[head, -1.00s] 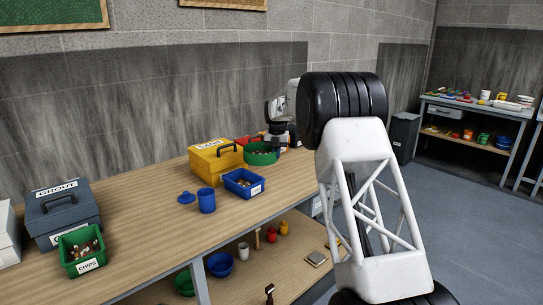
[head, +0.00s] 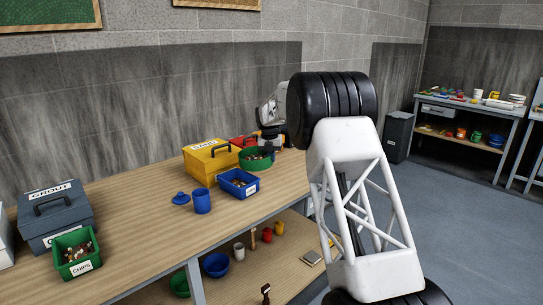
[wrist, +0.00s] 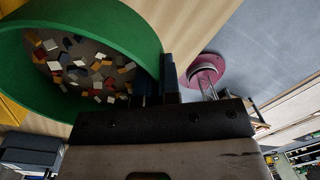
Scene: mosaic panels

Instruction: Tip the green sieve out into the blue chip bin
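The green sieve (head: 257,160) is at the far right part of the bench, behind and right of the blue chip bin (head: 239,184). It holds many mixed coloured chips, clear in the wrist view, where the sieve (wrist: 130,25) fills the upper left. My gripper (head: 268,145) comes down at the sieve's far right side. In the wrist view its dark fingers (wrist: 160,82) are closed at the rim, partly hidden by the gripper body. The sieve looks near level; I cannot tell its height above the bench. The blue bin stands upright with some chips inside and a white label.
A yellow sand box (head: 212,160) stands left of the sieve, a red box (head: 243,141) behind it. A green chips bin (head: 76,253) and grey grout box (head: 55,213) stand at far left.

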